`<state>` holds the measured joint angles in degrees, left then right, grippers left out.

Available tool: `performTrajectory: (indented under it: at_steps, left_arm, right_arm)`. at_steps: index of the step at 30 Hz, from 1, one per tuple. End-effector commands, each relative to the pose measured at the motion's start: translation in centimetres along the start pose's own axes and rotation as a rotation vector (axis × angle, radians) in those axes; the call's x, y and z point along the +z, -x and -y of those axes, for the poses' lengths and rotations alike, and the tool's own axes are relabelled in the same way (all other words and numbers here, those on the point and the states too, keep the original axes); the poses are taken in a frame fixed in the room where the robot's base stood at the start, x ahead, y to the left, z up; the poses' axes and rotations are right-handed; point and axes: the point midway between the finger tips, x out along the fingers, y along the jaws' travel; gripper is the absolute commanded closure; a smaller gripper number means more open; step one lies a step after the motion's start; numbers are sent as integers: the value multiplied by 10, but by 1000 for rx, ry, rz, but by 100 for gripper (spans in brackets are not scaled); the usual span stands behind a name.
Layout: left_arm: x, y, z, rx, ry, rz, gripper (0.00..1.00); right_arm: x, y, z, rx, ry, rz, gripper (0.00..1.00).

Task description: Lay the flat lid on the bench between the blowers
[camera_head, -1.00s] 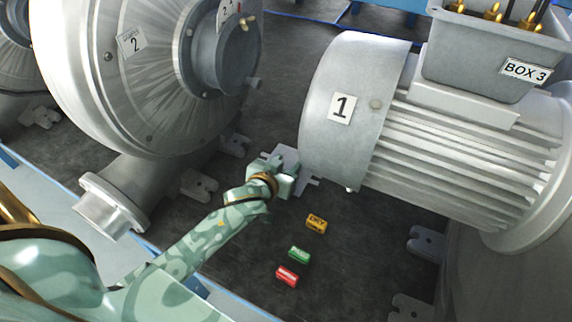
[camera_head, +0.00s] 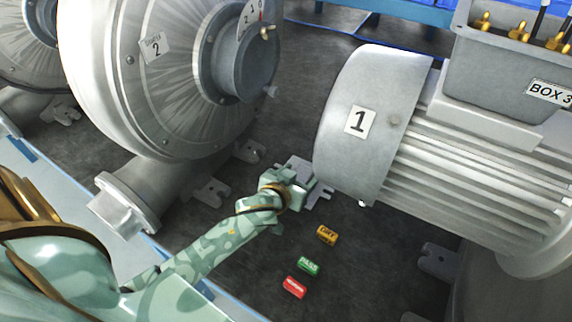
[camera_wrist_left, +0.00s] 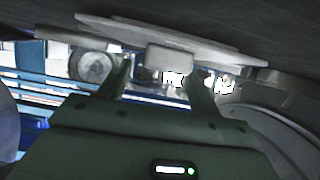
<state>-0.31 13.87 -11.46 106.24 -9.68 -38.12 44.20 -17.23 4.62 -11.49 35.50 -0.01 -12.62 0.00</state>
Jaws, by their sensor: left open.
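The flat lid (camera_head: 298,163) is a light grey plate on the dark bench (camera_head: 375,255), in the gap between blower 2 (camera_head: 165,75) and blower 1 (camera_head: 342,120). My left gripper (camera_head: 301,180) is at the lid and hides part of it. In the left wrist view, the lid (camera_wrist_left: 120,30) appears flat along the dark bench surface, with a block-shaped knob (camera_wrist_left: 170,57). The fingers of my left gripper (camera_wrist_left: 160,76) stand apart on either side of the knob; contact cannot be made out. My right gripper is not in view.
Yellow (camera_head: 327,235), green (camera_head: 308,265) and red (camera_head: 294,287) tags lie on the bench in front. A slotted foot (camera_head: 210,192) sticks out near blower 2. Box 3 (camera_head: 500,75) sits on blower 1. The bench is clear around the tags.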

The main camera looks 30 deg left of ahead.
Motion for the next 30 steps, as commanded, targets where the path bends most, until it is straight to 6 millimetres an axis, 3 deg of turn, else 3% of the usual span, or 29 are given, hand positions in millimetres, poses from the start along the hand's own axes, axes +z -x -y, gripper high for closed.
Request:
performTrajectory:
  at_steps: [6, 13, 18, 30]
  left_arm:
    - [-5, 58, 0, -2, 5, -3, 37]
    - [-5, 103, 1, -3, 4, -7, 37]
    - [-4, 116, 1, -4, 1, -8, 37]
    - [-4, 116, 2, -4, 1, -10, 37]
  right_arm:
    - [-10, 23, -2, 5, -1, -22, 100]
    - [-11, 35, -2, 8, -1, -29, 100]
    - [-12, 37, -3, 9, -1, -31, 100]
    - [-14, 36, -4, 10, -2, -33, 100]
